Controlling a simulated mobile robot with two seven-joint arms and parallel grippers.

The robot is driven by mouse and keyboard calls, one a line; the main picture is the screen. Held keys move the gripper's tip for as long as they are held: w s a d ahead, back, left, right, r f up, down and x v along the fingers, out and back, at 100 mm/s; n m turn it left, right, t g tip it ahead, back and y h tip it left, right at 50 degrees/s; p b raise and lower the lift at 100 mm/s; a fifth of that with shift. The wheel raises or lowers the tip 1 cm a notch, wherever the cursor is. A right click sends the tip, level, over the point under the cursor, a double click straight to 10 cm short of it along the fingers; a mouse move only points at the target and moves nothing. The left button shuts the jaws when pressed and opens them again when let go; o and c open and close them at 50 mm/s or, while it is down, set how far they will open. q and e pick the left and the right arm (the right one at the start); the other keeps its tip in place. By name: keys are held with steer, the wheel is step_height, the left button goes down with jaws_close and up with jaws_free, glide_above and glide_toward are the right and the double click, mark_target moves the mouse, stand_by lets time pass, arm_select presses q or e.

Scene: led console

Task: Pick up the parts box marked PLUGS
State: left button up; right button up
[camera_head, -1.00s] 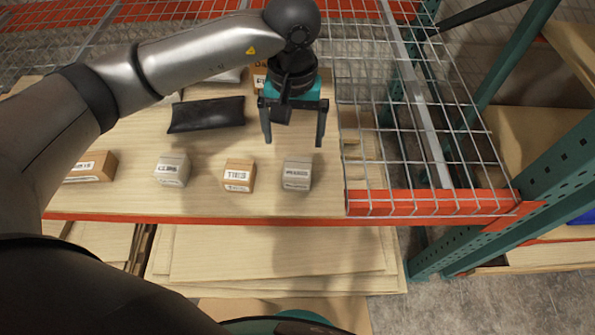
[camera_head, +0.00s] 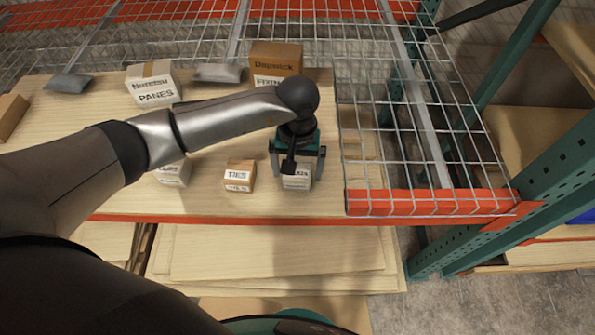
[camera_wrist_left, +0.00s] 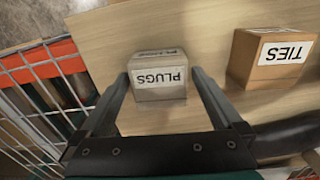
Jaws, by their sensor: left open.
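The parts box marked PLUGS is a small grey box (camera_wrist_left: 158,76) with a white label, upside down in the left wrist view. In the head view the box (camera_head: 296,182) stands near the front edge of the wooden shelf board, partly hidden by my gripper. My left gripper (camera_head: 298,176) is open and points down over it. In the left wrist view the two fingers of the gripper (camera_wrist_left: 158,82) reach along either side of the box. I cannot tell whether they touch it. My right gripper does not show.
A brown TIES box (camera_head: 239,176) stands just left of the PLUGS box, and a grey box (camera_head: 173,173) is farther left. Behind are a PANES box (camera_head: 153,85) and a brown carton (camera_head: 275,62). Wire decking (camera_head: 420,140) lies right.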

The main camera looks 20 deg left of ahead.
arm_select(q)
steer(key=c, duration=1.4)
